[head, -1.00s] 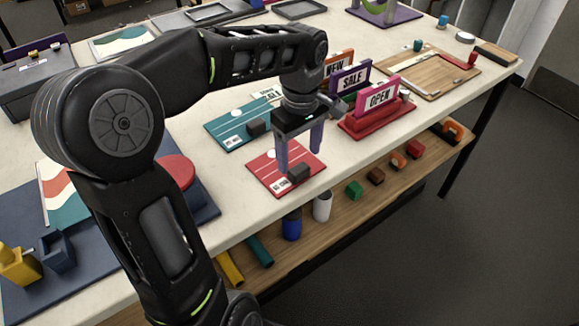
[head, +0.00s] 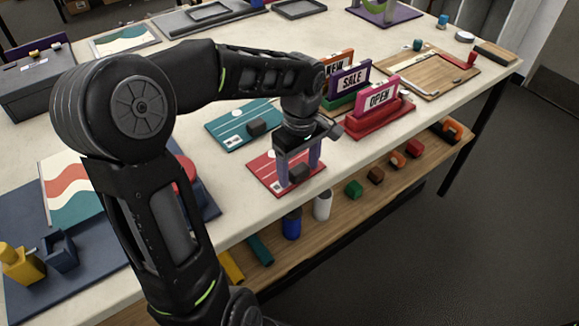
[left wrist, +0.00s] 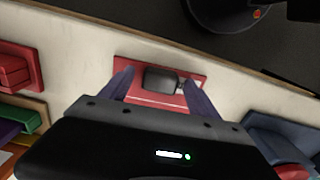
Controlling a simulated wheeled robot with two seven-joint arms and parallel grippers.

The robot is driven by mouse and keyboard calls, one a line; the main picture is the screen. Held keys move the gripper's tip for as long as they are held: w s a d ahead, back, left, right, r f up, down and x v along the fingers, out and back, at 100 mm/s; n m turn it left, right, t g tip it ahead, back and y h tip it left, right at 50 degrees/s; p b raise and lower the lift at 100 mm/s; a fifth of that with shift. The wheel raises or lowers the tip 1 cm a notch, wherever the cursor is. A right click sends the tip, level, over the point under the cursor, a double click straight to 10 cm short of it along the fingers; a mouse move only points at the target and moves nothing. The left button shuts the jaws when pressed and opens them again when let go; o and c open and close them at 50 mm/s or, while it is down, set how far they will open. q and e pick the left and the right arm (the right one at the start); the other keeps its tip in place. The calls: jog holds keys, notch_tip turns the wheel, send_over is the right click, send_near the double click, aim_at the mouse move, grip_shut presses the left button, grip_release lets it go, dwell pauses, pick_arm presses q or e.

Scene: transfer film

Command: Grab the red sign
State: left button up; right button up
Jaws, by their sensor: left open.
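The flat red sign (head: 262,170) lies on the table near its front edge, with a small dark block (head: 299,173) on top. In the left wrist view the red sign (left wrist: 134,70) and the dark block (left wrist: 161,79) lie between my fingers. My left gripper (head: 299,174) points down over the sign, open, with one finger on each side of the block. I cannot tell whether the fingers touch the sign. The gripper hides part of the sign in the head view. My right gripper is not in view.
A teal sign (head: 232,132) with a dark block lies just behind. A pink OPEN sign (head: 380,98) stands in a red base to the right, beside a purple SALE sign (head: 348,82). A wooden shelf (head: 335,222) with several small objects runs below the table's front edge.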

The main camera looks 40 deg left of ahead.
pick_arm(q)
jog(key=shift+c, duration=0.3)
jog(key=c, duration=1.5)
